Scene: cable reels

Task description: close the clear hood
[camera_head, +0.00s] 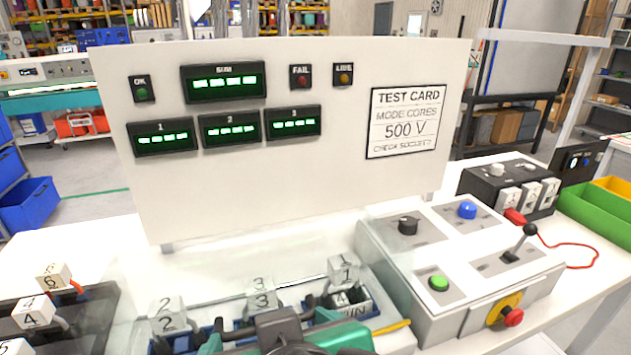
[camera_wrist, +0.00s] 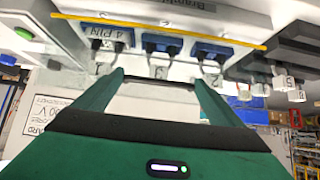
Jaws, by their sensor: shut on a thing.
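The clear hood is hard to make out; its faint see-through panel (camera_head: 135,290) shows around the row of sockets at the bottom of the head view. In the wrist view a dark bar (camera_wrist: 150,84), which looks like the hood's handle, spans between my green fingers. My gripper (camera_wrist: 160,78) is shut on it. In the head view my gripper (camera_head: 277,332) is at the bottom edge, in front of the sockets. Grey plugs tagged 2 (camera_head: 168,315), 3 (camera_head: 262,298) and 1 (camera_head: 344,272) sit in blue sockets. The hood's exact angle I cannot tell.
A white display panel (camera_head: 260,190) stands behind the sockets. A control box (camera_head: 455,262) with knobs, lever and red button is close on the right. A dark block with plugs 4 (camera_head: 32,314) and 6 (camera_head: 53,276) is at left. A yellow strip (camera_wrist: 165,29) edges the socket row.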

